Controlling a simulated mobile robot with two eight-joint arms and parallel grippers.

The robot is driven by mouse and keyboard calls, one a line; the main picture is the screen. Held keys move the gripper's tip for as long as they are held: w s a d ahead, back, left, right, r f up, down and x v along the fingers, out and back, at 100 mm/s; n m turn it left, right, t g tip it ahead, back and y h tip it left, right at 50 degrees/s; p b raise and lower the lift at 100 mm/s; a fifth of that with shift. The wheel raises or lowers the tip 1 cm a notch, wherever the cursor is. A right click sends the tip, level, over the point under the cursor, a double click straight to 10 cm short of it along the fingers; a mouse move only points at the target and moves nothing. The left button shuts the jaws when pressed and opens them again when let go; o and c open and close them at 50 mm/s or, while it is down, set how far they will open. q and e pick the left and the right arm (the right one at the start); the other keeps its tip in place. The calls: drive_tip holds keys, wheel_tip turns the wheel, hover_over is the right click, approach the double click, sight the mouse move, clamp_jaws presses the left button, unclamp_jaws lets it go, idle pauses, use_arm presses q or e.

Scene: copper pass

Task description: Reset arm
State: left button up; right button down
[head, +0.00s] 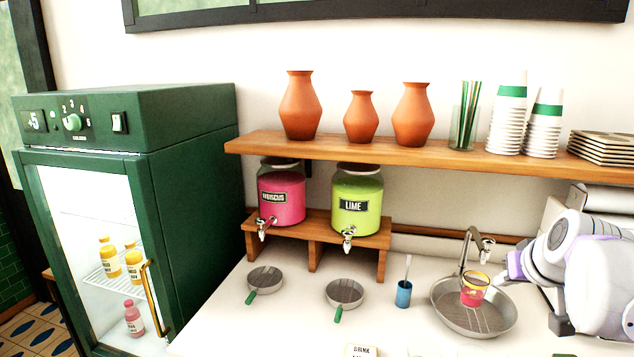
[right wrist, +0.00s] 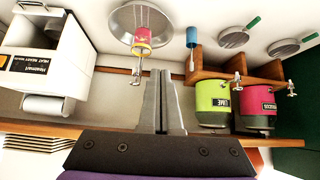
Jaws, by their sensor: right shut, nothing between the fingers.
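My right gripper (head: 510,266) comes in from the right edge in the head view, above the counter beside the round metal basin (head: 445,312). In the right wrist view, its fingers (right wrist: 160,75) are pressed together with nothing between them. A glass of pink drink with a yellow rim (head: 474,291) stands in the basin under the tap. The glass also shows in the right wrist view (right wrist: 142,38), apart from the fingertips. My left gripper is in neither view.
A shelf (head: 380,152) with vases, cups and plates runs above the counter. Pink (head: 281,200) and lime (head: 357,203) dispensers stand on a wooden stand. A blue holder (head: 404,294) stands left of the basin. A green fridge (head: 190,190) is at left. A white machine (right wrist: 45,55) shows in the wrist view.

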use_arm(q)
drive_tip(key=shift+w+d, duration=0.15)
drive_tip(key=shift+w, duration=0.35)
use_arm(e)
drive_tip(key=s+a+f+n+g, duration=0.1)
drive_tip(key=s+a+f, duration=0.5)
drive_tip(key=f, duration=0.4)
drive_tip(key=s+a+f+n+g+y, duration=0.1)
drive_tip(key=s+a+f, duration=0.5)
drive_tip(key=f, duration=0.5)
drive_tip(key=s+a+f+g+y, duration=0.1)
drive_tip(key=s+a+f, duration=0.5)
drive_tip(key=f, duration=0.5)
drive_tip(key=shift+s+a+f+n, duration=0.15)
drive_tip(key=shift+s+n, duration=0.25)
drive_tip(key=shift+s, duration=0.1)
